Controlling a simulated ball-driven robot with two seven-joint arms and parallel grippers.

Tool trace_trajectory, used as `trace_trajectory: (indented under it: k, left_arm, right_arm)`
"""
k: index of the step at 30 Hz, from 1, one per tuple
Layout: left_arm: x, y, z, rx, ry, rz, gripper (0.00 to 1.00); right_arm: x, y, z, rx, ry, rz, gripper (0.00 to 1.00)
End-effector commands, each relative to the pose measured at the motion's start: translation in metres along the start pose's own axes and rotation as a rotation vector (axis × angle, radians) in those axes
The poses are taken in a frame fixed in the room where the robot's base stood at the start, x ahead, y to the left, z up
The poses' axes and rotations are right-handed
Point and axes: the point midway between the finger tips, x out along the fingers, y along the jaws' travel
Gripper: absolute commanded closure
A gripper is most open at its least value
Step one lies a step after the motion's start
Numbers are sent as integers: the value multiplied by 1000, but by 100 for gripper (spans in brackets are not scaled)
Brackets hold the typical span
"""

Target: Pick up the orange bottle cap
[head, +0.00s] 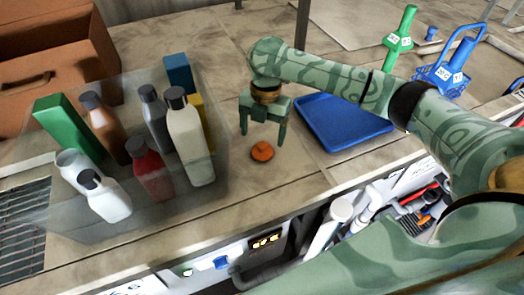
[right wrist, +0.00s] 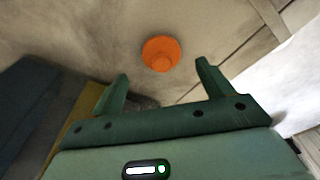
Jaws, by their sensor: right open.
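The orange bottle cap (head: 262,151) lies on the tiled counter, between the clear bin and the blue tray. It also shows in the right wrist view (right wrist: 161,54), beyond the fingertips and roughly midway between them. My right gripper (head: 263,136) is above and just behind the cap, pointing down, with its fingers apart and nothing between them. The right wrist view also shows the open fingers (right wrist: 161,70). The cap appears free of both fingers. My left gripper is not in view.
A clear bin (head: 120,225) with several bottles and boxes stands left of the cap. A blue tray (head: 345,127) lies to the right. The counter's front edge is near the cap.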

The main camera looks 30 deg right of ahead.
Motion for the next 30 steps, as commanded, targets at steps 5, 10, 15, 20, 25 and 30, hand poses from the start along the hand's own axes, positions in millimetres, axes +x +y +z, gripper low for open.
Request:
trace_trajectory:
  k: [5, 10, 15, 20, 25, 30]
  left_arm:
    - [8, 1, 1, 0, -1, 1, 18]
    - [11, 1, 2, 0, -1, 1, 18]
    - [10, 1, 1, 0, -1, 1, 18]
    - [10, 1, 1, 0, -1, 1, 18]
    - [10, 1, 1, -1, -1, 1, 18]
    - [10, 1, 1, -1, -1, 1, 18]
  right_arm:
    - [33, -3, -1, 2, 4, -2, 21]
    - [47, -2, -1, -1, -1, -1, 21]
    - [46, -2, -1, -1, -2, 0, 21]
    - [46, -2, -1, -1, -2, -1, 57]
    - [46, -2, 0, -1, -2, -1, 68]
    - [46, -2, 0, -1, -2, -1, 72]
